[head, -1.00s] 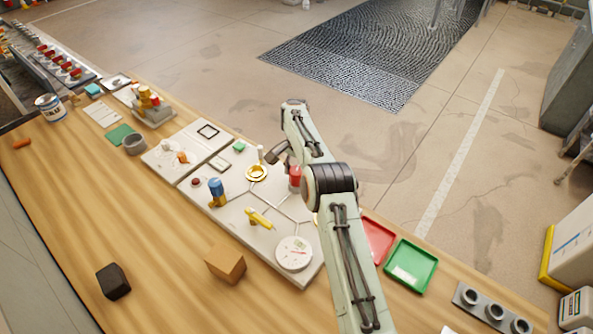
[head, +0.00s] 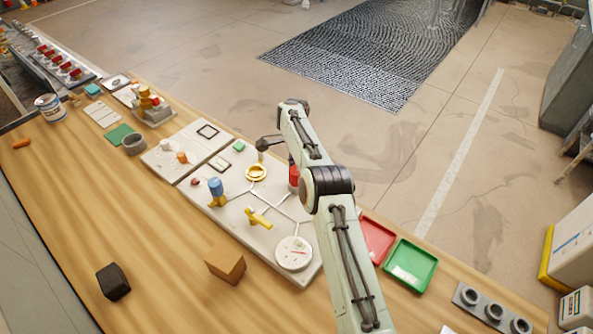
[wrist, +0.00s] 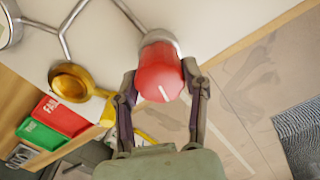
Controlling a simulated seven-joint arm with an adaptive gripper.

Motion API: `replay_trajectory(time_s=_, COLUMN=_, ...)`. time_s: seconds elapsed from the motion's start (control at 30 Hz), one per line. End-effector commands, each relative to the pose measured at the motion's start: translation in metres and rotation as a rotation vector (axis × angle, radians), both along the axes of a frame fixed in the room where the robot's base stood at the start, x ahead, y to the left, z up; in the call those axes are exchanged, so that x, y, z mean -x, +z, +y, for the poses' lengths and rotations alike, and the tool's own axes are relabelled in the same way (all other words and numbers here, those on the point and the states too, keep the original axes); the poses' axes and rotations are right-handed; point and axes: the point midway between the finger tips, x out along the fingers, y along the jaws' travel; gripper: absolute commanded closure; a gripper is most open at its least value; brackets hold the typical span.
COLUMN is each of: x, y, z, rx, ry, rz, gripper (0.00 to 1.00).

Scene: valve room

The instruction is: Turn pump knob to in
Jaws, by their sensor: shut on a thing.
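A red knob (wrist: 158,70) with a white pointer line sits on the pale board (wrist: 105,35). In the wrist view my gripper (wrist: 161,72) has one finger on each side of it and is shut on it. The line faces the palm. In the head view the red knob (head: 293,174) shows just left of my arm, which hides part of it. My fingers are hidden there. I cannot read any label for "in".
A gold ring (head: 257,172), a blue-topped valve (head: 216,191), a yellow lever (head: 259,218) and a gauge (head: 293,253) share the board. A red tray (head: 376,240) and a green tray (head: 411,265) lie right of it. The bench front is mostly clear around a brown block (head: 226,264).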

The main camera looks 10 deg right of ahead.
Motion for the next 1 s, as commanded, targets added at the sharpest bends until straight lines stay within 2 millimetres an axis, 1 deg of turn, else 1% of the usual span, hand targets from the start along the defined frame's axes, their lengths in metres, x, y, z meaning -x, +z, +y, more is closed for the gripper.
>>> replay_trajectory(time_s=0.03, x=0.001, y=-0.003, z=0.000, rx=0.001, ry=-0.003, rz=0.004, gripper=0.92)
replay_trajectory(time_s=0.4, x=0.001, y=-0.003, z=0.000, rx=0.001, ry=-0.005, rz=0.004, gripper=0.92)
replay_trajectory(time_s=0.43, x=0.001, y=-0.003, z=0.000, rx=0.001, ry=-0.005, rz=0.004, gripper=0.52)
replay_trajectory(time_s=0.47, x=0.001, y=-0.003, z=0.000, rx=0.001, ry=-0.005, rz=0.004, gripper=0.43)
replay_trajectory(time_s=0.5, x=0.001, y=-0.002, z=0.000, rx=0.001, ry=-0.005, rz=0.004, gripper=0.30)
replay_trajectory(time_s=0.53, x=0.001, y=-0.002, z=0.000, rx=0.000, ry=-0.005, rz=0.003, gripper=0.29)
replay_trajectory(time_s=0.87, x=0.000, y=0.002, z=0.000, rx=0.000, ry=-0.006, rz=0.000, gripper=0.29)
replay_trajectory(time_s=0.97, x=0.000, y=0.012, z=0.000, rx=0.001, ry=-0.005, rz=-0.001, gripper=0.29)
replay_trajectory(time_s=1.0, x=-0.001, y=0.019, z=0.000, rx=0.001, ry=-0.005, rz=-0.003, gripper=0.29)
